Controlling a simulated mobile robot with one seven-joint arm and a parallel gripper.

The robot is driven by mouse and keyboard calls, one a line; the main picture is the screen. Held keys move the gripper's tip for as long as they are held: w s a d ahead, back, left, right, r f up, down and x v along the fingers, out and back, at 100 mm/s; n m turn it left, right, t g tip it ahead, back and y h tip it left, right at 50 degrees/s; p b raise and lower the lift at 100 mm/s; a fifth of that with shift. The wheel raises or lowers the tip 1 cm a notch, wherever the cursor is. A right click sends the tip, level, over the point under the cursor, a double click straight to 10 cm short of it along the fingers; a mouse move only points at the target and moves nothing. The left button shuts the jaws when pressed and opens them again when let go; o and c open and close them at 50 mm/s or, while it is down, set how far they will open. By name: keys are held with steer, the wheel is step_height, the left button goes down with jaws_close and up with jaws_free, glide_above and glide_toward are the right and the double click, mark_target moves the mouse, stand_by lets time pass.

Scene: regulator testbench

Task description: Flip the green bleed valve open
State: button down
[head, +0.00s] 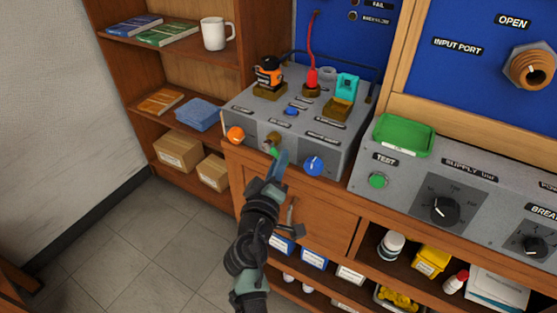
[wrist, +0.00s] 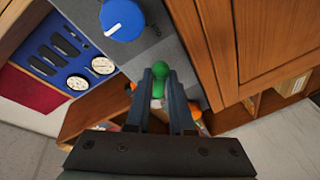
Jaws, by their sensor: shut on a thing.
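The green bleed valve (head: 275,152) is on the front face of the grey testbench unit (head: 237,106), between an orange knob and a blue knob. In the wrist view the green valve handle (wrist: 160,76) lies at the tips of my gripper (wrist: 160,80). My gripper (head: 280,160) is shut on the green handle, with a finger on each side of its lower part. The brass valve body (head: 272,138) shows just above the green handle in the head view. Part of the handle is hidden by the fingers.
The blue knob (head: 314,166) is close on the right of my gripper, and the orange knob (head: 236,134) on the left. A wooden cabinet front (head: 320,215) is below. A control panel with a green tray (head: 404,135) stands to the right.

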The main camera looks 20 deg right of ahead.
steer(key=c, duration=0.8)
jaws_free()
steer(key=v, duration=1.3)
steer(key=shift+a+b, duration=0.1)
steer(key=shift+b, duration=0.2)
